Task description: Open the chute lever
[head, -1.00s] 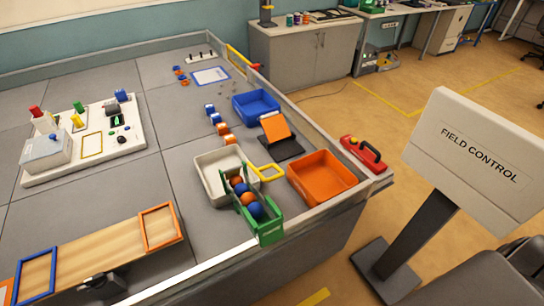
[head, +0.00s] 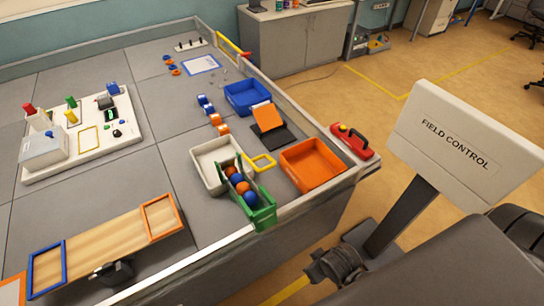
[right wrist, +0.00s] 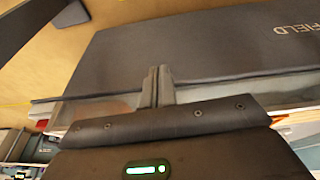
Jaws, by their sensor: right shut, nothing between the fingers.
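The green chute (head: 264,215) stands at the near right corner of the grey table, with orange and blue balls in a row inside it. I cannot make out for certain which part is its lever; a yellow square loop (head: 272,165) shows just behind the chute. My right gripper (head: 335,268) is off the table, low beside the sign post and well to the right of the chute. In the right wrist view its fingers (right wrist: 158,85) are together and empty.
A white bin (head: 199,168) stands beside the chute, an orange bin (head: 338,177) to its right. A red device (head: 355,145) sits on the table rim. The FIELD CONTROL sign (head: 425,108) stands right of the table, close to my right arm. A wooden plank (head: 105,243) lies front left.

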